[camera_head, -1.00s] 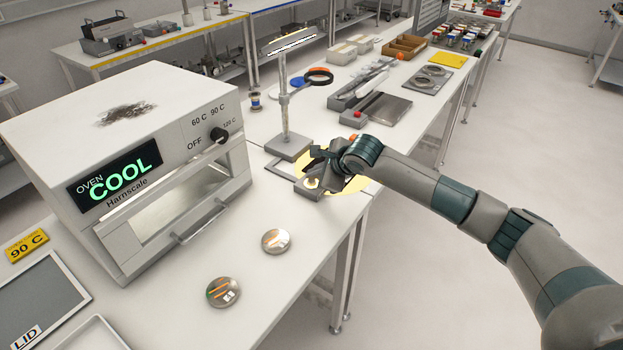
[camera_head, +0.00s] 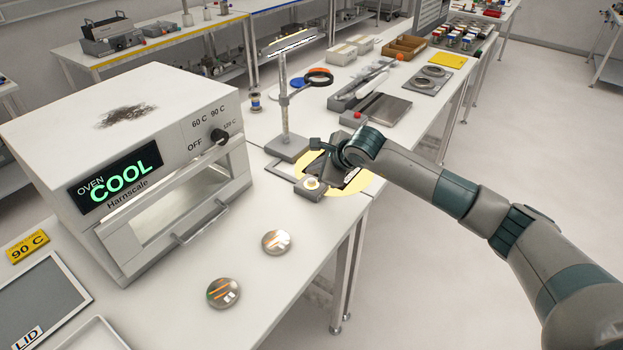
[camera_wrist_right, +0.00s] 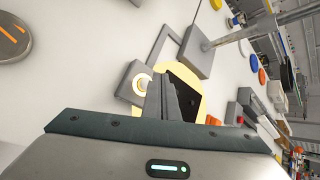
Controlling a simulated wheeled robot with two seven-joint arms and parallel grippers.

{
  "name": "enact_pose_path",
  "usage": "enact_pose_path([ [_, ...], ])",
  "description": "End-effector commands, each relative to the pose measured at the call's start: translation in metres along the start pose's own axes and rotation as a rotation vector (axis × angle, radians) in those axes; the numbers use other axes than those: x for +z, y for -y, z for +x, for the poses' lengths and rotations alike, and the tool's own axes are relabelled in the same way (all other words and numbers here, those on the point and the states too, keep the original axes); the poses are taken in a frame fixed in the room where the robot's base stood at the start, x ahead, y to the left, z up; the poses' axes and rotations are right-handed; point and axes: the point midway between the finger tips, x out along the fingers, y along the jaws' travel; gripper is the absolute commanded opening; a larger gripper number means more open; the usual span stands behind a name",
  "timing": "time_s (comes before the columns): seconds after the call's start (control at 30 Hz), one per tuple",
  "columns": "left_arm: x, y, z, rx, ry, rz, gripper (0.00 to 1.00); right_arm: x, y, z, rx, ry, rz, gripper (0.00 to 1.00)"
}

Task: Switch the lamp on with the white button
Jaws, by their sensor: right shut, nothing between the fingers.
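The lamp (camera_head: 284,95) stands on a grey base on the bench, its head (camera_head: 291,41) showing a bright white strip. My right gripper (camera_head: 322,166) is shut and empty, just behind and above the button box, apart from the button in the head view. In the wrist view its fingers (camera_wrist_right: 163,88) appear beside the button. My left gripper is not in view.
A yellow round patch (camera_head: 362,184) with a dark area lies on the bench under my gripper. The oven (camera_head: 150,160) reading COOL stands left. Two round metal dishes (camera_head: 276,242) lie in front. A grey device with a red knob (camera_head: 357,115) stands behind.

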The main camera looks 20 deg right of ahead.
Motion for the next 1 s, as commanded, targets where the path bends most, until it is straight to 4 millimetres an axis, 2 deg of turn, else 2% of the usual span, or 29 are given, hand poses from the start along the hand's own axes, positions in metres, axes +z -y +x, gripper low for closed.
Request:
enact_pose_path([
  [0.53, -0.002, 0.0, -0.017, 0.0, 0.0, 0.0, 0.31, 0.024, 0.024, -0.033, -0.001, 0.0, 0.0, 0.0],
  [1.0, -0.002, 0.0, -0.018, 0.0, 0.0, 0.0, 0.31, 0.026, 0.026, -0.036, 0.0, 0.0, 0.0, 0.0],
])
